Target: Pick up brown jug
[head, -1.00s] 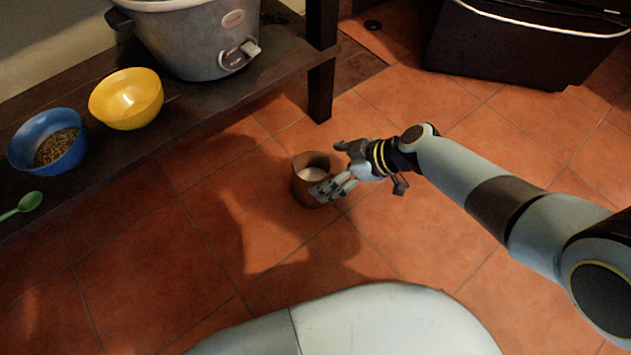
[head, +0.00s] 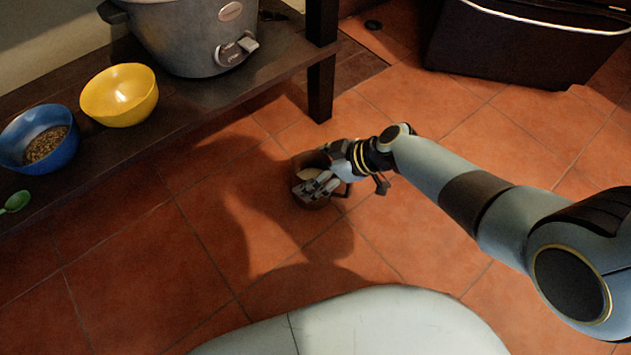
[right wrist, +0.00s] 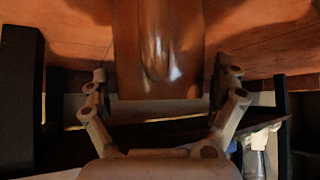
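The brown jug (head: 308,159) stands upright on the tiled floor near the middle of the head view, with something pale inside it. In the right wrist view the jug (right wrist: 128,65) fills the space between the fingers, its handle towards the camera. My right gripper (head: 316,188) comes in from the right, its fingers over the jug and hiding part of it in the head view. In the right wrist view the right gripper (right wrist: 160,80) is open, a finger on each side of the jug, with a gap showing at the right. My left gripper is not in view.
A dark low shelf (head: 190,117) at the left holds a blue bowl (head: 62,158) with grainy contents, a yellow bowl (head: 120,97), a green spoon (head: 16,202) and a grey cooker (head: 185,40). A shelf leg (head: 321,90) stands behind the jug. Floor is clear around the jug.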

